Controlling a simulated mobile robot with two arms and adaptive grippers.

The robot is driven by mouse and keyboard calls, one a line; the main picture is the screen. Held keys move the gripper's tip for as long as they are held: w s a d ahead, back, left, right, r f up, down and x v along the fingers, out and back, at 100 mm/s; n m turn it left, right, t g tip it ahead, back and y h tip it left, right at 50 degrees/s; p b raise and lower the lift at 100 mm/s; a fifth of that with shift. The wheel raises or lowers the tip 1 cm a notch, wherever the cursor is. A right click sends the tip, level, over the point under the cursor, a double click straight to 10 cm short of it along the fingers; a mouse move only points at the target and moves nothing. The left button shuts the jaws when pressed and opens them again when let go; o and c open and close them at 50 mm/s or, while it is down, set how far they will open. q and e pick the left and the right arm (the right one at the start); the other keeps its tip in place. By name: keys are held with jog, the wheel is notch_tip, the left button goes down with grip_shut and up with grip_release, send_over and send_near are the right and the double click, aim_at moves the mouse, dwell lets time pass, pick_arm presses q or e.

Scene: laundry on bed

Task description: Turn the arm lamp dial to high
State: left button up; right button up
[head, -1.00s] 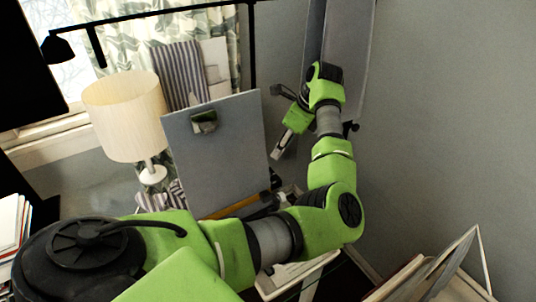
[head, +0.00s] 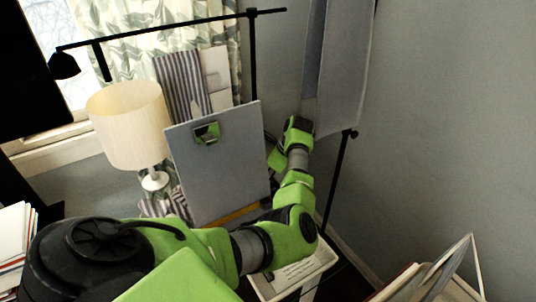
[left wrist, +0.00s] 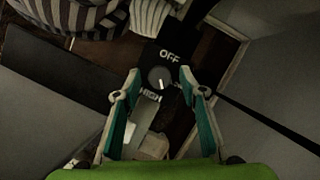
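The black dial plate shows in the left wrist view with a round grey dial (left wrist: 158,77) in its middle. "OFF" is printed above the dial and "HIGH" at its lower left; a label at the right is mostly hidden by a finger. A light mark on the dial points roughly down, between labels. My left gripper (left wrist: 160,84) is open, its teal fingertips on either side of the dial; I cannot tell whether they touch it. In the head view the black arm lamp (head: 64,65) hangs at the upper left, and the dial is hidden. My right gripper is not in view.
A grey hanging panel (head: 340,65) is behind the wrist. Striped cloth (left wrist: 90,15) lies near the dial plate.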

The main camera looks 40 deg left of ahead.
pick_arm(q)
jog(key=shift+f, duration=0.2)
grip_shut()
jog(key=shift+r+m, duration=0.1)
jog(key=shift+m, duration=0.5)
jog(key=shift+s+m+t+p, duration=0.1)
jog(key=shift+m+t+p, duration=0.25)
jog(key=shift+m+t, duration=0.45)
grip_release()
